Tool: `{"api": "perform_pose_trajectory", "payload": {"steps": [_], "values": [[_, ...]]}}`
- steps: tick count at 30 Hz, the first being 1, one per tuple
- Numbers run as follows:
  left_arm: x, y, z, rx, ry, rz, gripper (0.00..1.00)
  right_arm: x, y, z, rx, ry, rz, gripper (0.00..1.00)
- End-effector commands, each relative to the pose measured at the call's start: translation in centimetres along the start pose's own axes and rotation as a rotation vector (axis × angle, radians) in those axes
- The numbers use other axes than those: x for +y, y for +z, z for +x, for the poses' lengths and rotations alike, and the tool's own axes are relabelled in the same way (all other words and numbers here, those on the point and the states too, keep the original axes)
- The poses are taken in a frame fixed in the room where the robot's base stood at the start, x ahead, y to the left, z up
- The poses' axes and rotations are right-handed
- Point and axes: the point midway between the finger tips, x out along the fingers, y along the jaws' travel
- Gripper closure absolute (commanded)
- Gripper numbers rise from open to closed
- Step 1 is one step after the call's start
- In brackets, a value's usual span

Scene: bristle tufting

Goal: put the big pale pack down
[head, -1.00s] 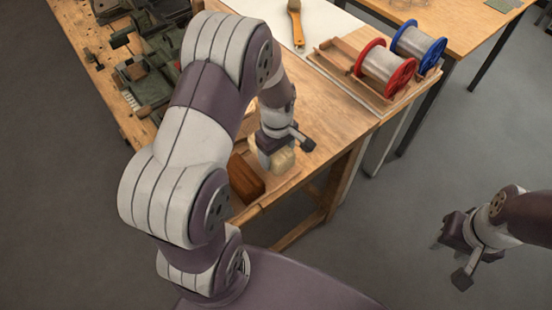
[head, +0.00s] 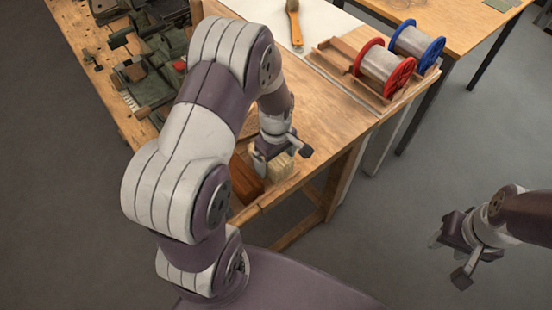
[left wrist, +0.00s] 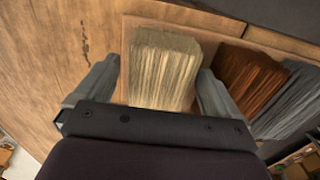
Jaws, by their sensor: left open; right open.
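The big pale pack (left wrist: 163,70) is a block of cream bristles. In the left wrist view it sits in the left part of a shallow wooden tray (left wrist: 138,22), between my fingers. My left gripper (left wrist: 158,88) is open, with a finger on each side of the pack and a visible gap at the left. In the head view the pack (head: 280,167) shows at the near edge of the bench, just below my left gripper (head: 270,160). My right gripper (head: 448,262) is open and empty, out over the floor at the right.
A brown bristle pack (left wrist: 252,75) and a grey one (left wrist: 290,100) lie right of the pale pack. A rack with a red spool (head: 384,68) and a blue spool (head: 416,45) stands farther back. A brush (head: 294,20) lies on a white surface. Green machinery (head: 150,80) fills the left.

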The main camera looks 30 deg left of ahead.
Motion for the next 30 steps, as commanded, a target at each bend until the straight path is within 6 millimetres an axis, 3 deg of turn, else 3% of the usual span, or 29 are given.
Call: {"api": "perform_pose_trajectory", "payload": {"steps": [9,16,17,24,27,30], "values": [[0.1,-0.1,-8.3,0.004,0.007,0.0,0.04,0.0,0.0,-0.3,0.0,0.0,0.0,0.55],[-0.1,0.4,-11.3,0.003,0.006,0.049,0.04,0.0,0.0,-0.3,0.0,0.0,0.0,0.55],[-0.3,0.8,-11.5,0.006,0.01,0.107,0.04,0.0,0.0,-0.4,0.0,0.0,0.0,0.55],[-4.5,6.8,-12.4,0.076,0.065,0.942,0.04,0.0,0.0,-0.3,0.0,0.0,0.0,0.55],[-5.8,8.1,-12.3,0.101,0.073,1.143,0.04,0.0,0.0,-0.3,0.0,0.0,0.0,0.55],[-6.2,8.4,-12.2,0.108,0.074,1.204,0.04,0.0,0.0,-0.3,0.0,0.0,0.0,0.55]]}}
